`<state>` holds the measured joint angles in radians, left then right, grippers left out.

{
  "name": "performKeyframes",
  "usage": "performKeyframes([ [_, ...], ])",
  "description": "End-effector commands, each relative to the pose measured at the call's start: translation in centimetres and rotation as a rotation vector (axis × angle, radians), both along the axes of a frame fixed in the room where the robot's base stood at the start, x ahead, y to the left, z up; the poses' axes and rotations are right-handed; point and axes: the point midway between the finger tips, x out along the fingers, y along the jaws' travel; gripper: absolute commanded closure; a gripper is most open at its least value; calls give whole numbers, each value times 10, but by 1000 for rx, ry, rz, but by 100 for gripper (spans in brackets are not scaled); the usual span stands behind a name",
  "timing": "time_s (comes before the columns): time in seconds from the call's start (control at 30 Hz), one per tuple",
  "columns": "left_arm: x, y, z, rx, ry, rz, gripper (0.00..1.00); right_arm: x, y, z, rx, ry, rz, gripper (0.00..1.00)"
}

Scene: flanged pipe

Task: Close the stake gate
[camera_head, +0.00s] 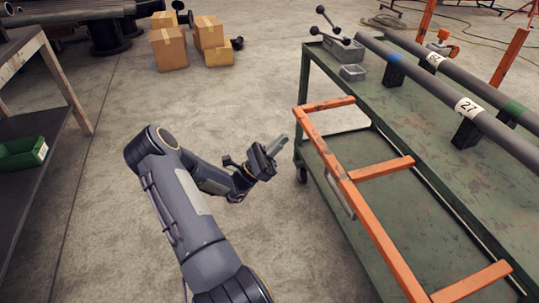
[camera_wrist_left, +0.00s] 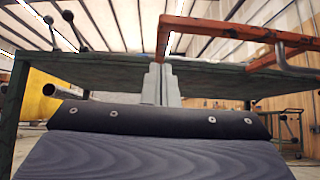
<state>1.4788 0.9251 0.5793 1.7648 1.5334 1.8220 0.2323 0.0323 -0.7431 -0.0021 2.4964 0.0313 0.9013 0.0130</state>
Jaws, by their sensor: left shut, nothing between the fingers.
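The stake gate (camera_head: 348,188) is an orange tubular frame with a long rail and several cross rungs, at the left side of the green cart (camera_head: 445,205). A grey handle (camera_head: 340,196) sits on its long rail. In the left wrist view the orange gate (camera_wrist_left: 230,30) is above and right of the fingers, with its handle (camera_wrist_left: 290,62) at the right. My left gripper (camera_head: 279,144) is shut and empty, left of the gate and apart from it. Its fingers (camera_wrist_left: 162,84) are pressed together in the left wrist view. My right gripper is not in view.
Cardboard boxes (camera_head: 168,49) stand on the floor at the back. A shelf with a green bin (camera_head: 22,153) is at the left. Bare floor lies between shelf and cart.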

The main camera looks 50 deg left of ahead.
Motion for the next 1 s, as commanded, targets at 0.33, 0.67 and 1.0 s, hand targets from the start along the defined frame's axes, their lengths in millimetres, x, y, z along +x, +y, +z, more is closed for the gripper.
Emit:
performKeyframes([
  [0.33, 15, -6, 49, 4, 1, 1, 100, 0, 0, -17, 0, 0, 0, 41],
  [0.67, 15, -6, 59, 0, 1, -1, 100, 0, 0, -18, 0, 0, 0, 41],
  [1.0, 14, -6, 65, 13, 28, -1, 100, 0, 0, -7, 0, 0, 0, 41],
])
